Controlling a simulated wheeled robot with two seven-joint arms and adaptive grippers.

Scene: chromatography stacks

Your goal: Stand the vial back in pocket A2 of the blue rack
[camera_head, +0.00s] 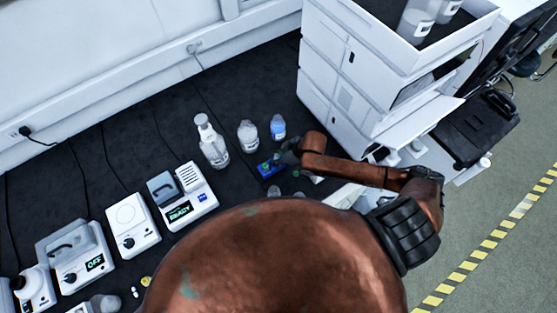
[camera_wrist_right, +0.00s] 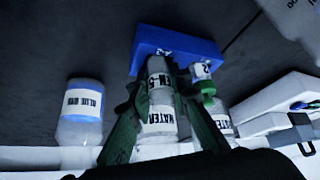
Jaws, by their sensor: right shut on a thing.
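The blue rack (camera_head: 267,170) sits on the dark bench, and its blue face shows at the top of the wrist view (camera_wrist_right: 165,38). My right gripper (camera_head: 287,157) is at the rack's right side. In the wrist view its green fingers (camera_wrist_right: 160,90) are shut on a clear vial (camera_wrist_right: 158,67) with a black-printed white label, close against the rack. I cannot tell whether the vial's base is in a pocket. A second small vial with a green cap (camera_wrist_right: 207,88) is beside the right finger, at the rack. Pocket A2 cannot be made out. My left gripper is out of view.
A bottle labelled WATER (camera_wrist_right: 158,120) shows between the fingers. The white instrument stack (camera_head: 340,95) rises to the right, and a READY device (camera_head: 183,195) stands left.

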